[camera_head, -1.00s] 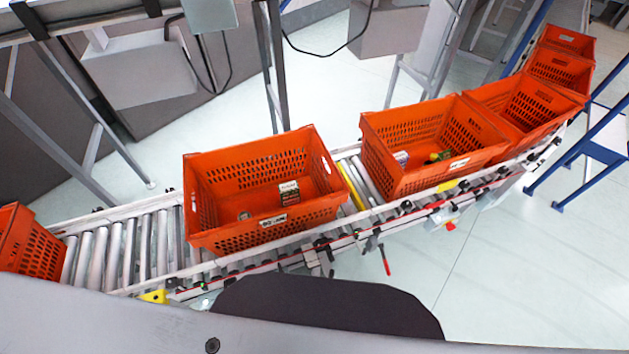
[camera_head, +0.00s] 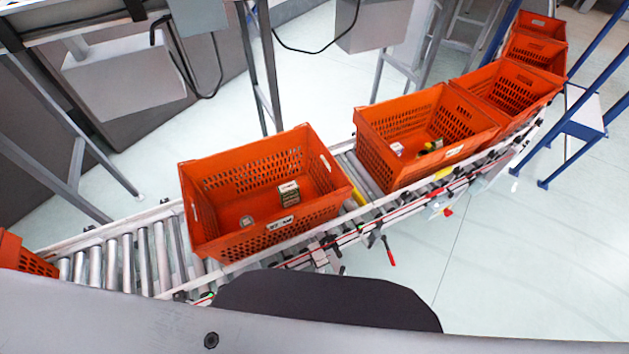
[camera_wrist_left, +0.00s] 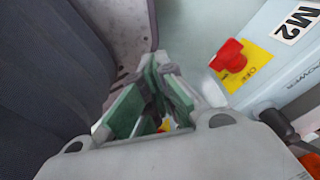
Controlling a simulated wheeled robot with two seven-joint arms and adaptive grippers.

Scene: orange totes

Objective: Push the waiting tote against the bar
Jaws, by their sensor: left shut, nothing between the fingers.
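An orange tote (camera_head: 262,240) stands on the roller conveyor (camera_head: 140,250) in the middle of the head view, with a few small items inside. A second orange tote (camera_head: 375,160) stands to its right, also with small items, a short stretch of rollers between them. I cannot tell which tote is the waiting one, nor make out the bar. My left gripper (camera_wrist_left: 163,62) shows only in the left wrist view, with green-padded fingers, shut and empty. No tote shows clearly near it there. My right gripper is not in view.
More orange totes (camera_head: 507,85) queue at the back right; another (camera_head: 24,258) is cut off at the left. A box labelled M2 (camera_wrist_left: 280,55) with a red knob (camera_wrist_left: 228,55) is close to my left gripper. Blue posts (camera_head: 575,110) stand at the right.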

